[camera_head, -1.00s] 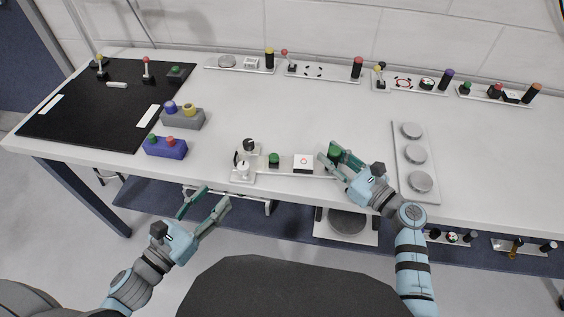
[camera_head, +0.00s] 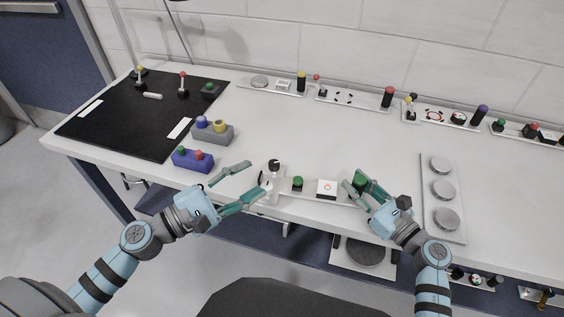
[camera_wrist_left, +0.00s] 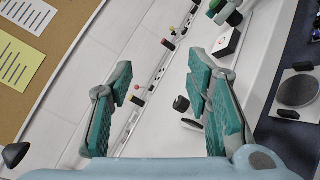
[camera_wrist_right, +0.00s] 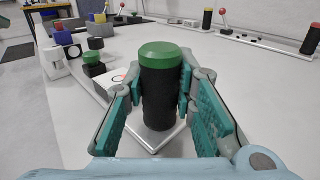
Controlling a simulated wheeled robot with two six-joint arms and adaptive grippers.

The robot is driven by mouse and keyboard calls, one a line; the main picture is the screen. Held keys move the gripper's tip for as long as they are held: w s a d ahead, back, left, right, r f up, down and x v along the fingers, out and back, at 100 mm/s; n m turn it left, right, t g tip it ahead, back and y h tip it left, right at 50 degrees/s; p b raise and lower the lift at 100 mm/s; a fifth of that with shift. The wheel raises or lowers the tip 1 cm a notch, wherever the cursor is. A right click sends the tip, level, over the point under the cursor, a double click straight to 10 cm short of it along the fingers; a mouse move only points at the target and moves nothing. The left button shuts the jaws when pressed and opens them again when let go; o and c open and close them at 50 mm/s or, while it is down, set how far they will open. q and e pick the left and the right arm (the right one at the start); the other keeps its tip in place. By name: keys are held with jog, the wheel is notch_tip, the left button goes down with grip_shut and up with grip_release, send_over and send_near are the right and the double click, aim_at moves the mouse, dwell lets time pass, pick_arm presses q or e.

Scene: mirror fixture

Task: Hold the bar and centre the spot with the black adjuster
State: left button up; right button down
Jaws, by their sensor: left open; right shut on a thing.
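The bar, a black cylinder with a green top (camera_wrist_right: 160,90), stands upright on the near fixture's right end. My right gripper (camera_head: 361,187) is shut on it, one finger at each side in the right wrist view. The black adjuster (camera_head: 273,164) is a black knob at the fixture's left end; a black knob also shows in the left wrist view (camera_wrist_left: 181,103). My left gripper (camera_head: 257,178) is open and empty, just left of the adjuster. The white box (camera_head: 327,188) bears a red ring; it also shows in the right wrist view (camera_wrist_right: 116,78). I cannot make out the spot.
A green knob (camera_head: 298,183) stands between adjuster and box. A blue block (camera_head: 192,161) and a grey block (camera_head: 212,132) with coloured knobs lie to the left. A plate with three discs (camera_head: 426,168) lies to the right. Similar fixtures line the back (camera_head: 352,96).

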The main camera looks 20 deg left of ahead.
pick_arm(q)
jog(key=m+g, duration=0.2)
jog(key=m, duration=0.6)
jog(key=m+y, duration=0.5)
jog(key=m, duration=1)
send_near(272, 165)
jog(key=shift+g, duration=0.4)
jog(key=x, duration=0.9)
jog(key=shift+w+r, duration=0.3)
jog(key=shift+w, duration=0.1)
grip_shut()
jog(key=shift+a+m+g+h, duration=0.1)
jog(key=shift+m+g+h, duration=0.2)
jog(key=shift+h, duration=0.1)
